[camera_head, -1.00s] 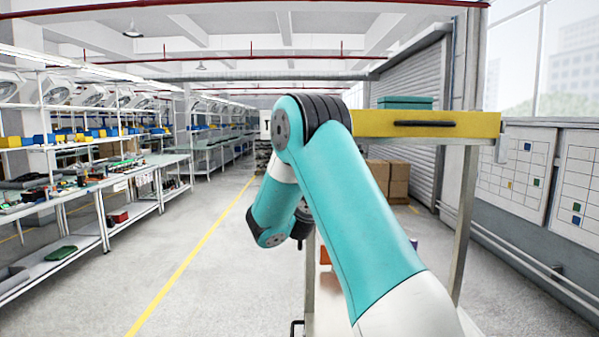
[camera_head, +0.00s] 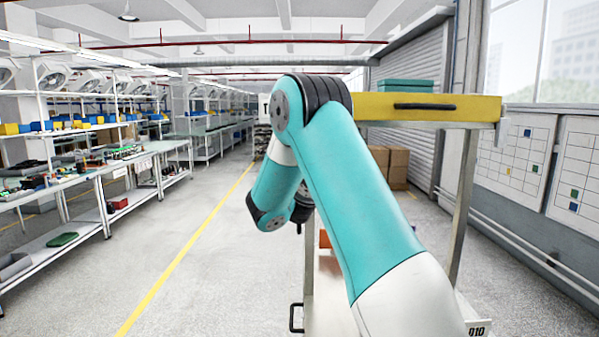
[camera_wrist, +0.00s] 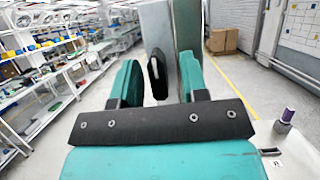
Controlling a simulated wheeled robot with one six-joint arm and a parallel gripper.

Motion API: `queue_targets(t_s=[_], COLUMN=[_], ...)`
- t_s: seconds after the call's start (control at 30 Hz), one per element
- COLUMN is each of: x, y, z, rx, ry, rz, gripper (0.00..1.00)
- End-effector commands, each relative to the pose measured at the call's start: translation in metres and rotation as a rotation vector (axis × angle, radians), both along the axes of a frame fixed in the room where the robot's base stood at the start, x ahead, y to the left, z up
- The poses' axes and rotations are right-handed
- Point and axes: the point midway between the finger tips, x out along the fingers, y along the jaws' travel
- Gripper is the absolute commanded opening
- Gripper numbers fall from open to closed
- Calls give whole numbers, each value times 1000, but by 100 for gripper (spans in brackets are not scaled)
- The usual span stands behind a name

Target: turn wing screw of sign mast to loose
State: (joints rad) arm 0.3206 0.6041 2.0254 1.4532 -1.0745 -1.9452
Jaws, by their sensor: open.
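My gripper (camera_wrist: 158,66) shows in the wrist view with its two teal fingers apart. A black oblong piece with a pale mark, which looks like the wing screw (camera_wrist: 157,76), appears upright between the fingers. It stands in front of a grey upright post, likely the sign mast (camera_wrist: 157,28). I cannot tell whether either finger touches the screw. In the head view my teal arm reaches forward and down to the left. The gripper, screw and mast cannot be made out there.
A cart with a yellow drawer (camera_head: 428,107) stands close ahead on the right. Workbenches with parts (camera_head: 90,172) line the left. The floor (camera_head: 215,255) left of the cart is clear.

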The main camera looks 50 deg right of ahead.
Motion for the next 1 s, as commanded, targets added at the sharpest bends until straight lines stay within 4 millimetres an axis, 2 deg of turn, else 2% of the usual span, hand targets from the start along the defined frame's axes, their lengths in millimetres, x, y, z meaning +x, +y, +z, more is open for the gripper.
queue_targets(t_s=[0.27,1.0], x=[-17,-94], y=[20,109], z=[-20,-65], rx=[0,-1], ry=[-3,-3], rz=[2,3], gripper=[40,40])
